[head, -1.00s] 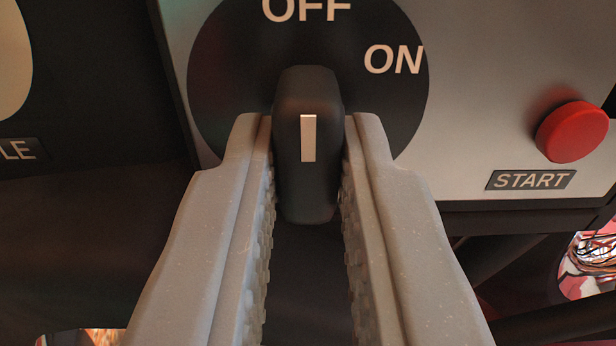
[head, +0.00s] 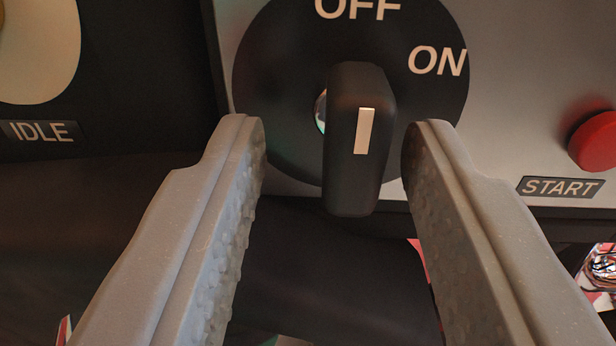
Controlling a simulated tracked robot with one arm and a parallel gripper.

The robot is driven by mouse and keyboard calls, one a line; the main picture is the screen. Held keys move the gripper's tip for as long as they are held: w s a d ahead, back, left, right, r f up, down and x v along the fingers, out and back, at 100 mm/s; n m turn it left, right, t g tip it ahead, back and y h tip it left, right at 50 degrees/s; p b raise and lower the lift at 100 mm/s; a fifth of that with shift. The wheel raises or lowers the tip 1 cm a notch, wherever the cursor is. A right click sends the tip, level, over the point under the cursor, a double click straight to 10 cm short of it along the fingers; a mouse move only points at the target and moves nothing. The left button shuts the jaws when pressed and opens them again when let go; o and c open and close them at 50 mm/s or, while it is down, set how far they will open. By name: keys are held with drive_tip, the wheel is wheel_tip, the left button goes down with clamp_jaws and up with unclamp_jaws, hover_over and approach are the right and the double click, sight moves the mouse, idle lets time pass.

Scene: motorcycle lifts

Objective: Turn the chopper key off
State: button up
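The black key knob (head: 358,185) sits on a round black dial (head: 283,75) with white OFF and ON labels. Its white mark (head: 365,131) points up, nearly at OFF and leaning slightly right, away from ON's far side position. My gripper (head: 335,140) is open, with one grey finger on each side of the knob. The left finger stands well apart from the knob. The right finger is close to it, with a narrow gap in the picture. A small shiny patch shows behind the knob's left edge.
A red START button (head: 596,141) is on the grey panel at the right, above its START label (head: 561,187). At the left is a dark panel with an IDLE label (head: 39,131) and a pale round part (head: 38,50). Dark space lies below the panel.

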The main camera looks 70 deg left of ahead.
drive_tip(key=p+v, duration=0.2)
drive_tip(key=v, duration=1.1)
drive_tip(key=shift+s+d+f, duration=0.1)
drive_tip(key=shift+f, duration=0.05)
